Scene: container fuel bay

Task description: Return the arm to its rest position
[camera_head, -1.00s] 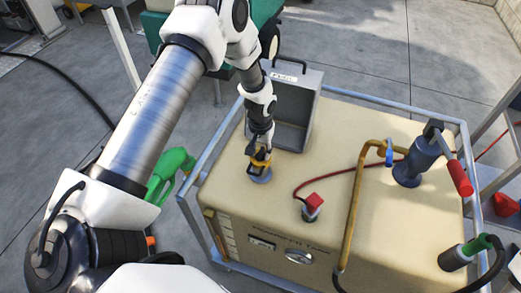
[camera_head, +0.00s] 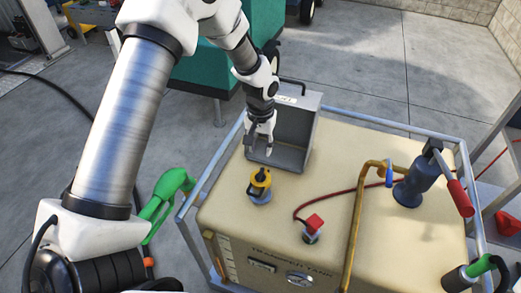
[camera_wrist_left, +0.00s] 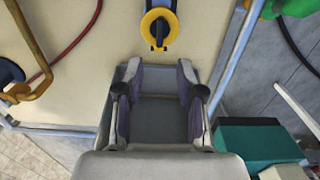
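My left arm comes in from the left in the head view. Its gripper (camera_head: 259,147) is open and empty, just behind and above a yellow and black cap (camera_head: 260,180). The cap sits on a blue-grey base on top of the beige transfer tank (camera_head: 345,210). In the left wrist view the gripper (camera_wrist_left: 158,88) has its two fingers spread wide, with nothing between them. The yellow cap (camera_wrist_left: 159,24) shows ahead of the fingertips, apart from them. My right gripper is in neither view.
An open grey metal box (camera_head: 297,127) stands at the tank's back edge, close behind my gripper. A metal rail (camera_head: 370,123) frames the tank. A blue hand pump (camera_head: 412,185), a red-capped fitting (camera_head: 313,226) and a brown pipe (camera_head: 355,220) stand to the right. A green nozzle (camera_head: 168,195) hangs at left.

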